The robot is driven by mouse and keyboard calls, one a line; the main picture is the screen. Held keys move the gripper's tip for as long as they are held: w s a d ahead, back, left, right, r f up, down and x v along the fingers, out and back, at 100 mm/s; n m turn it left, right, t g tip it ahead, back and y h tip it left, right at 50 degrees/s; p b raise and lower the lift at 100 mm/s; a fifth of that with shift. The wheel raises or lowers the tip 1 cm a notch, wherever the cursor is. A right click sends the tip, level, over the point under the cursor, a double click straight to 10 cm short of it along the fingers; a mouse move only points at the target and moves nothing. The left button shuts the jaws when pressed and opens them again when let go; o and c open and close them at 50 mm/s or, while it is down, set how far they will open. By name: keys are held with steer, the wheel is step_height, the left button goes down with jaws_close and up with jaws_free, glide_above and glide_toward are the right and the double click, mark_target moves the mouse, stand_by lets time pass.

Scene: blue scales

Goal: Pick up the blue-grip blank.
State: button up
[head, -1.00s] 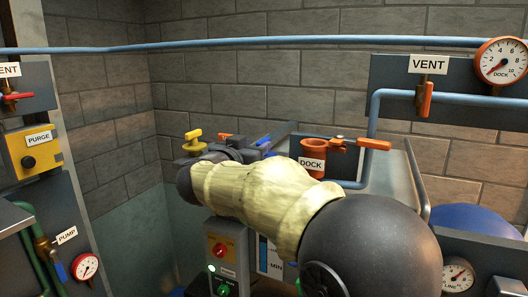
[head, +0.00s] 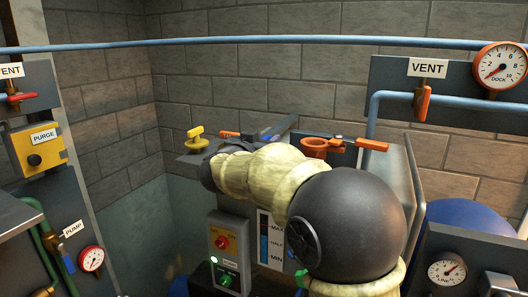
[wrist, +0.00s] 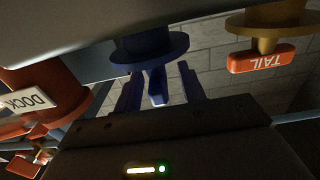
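The blue-grip blank shows in the wrist view as a dark blue round flange (wrist: 150,46) with a narrow blue grip (wrist: 157,88) standing out from it. My gripper (wrist: 160,78) is open, with one finger on each side of the blue grip. Gaps show between grip and fingers in this view; depth contact cannot be told. The wrist picture is upside down, as its labels show. In the head view my own arm covers the gripper and most of the blank.
An orange DOCK collar (head: 314,147) with an orange lever (head: 371,144) stands right of the arm. A yellow-handled fitting (head: 196,137) stands at the left. A red TAIL handle (wrist: 262,59) is close beside the gripper. A VENT panel (head: 453,90) rises at the right.

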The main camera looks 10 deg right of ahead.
jaws_close()
steer(key=shift+r, duration=0.1)
step_height(320, 180, up, 10)
steer(key=shift+b, duration=0.6)
stand_by(0.5)
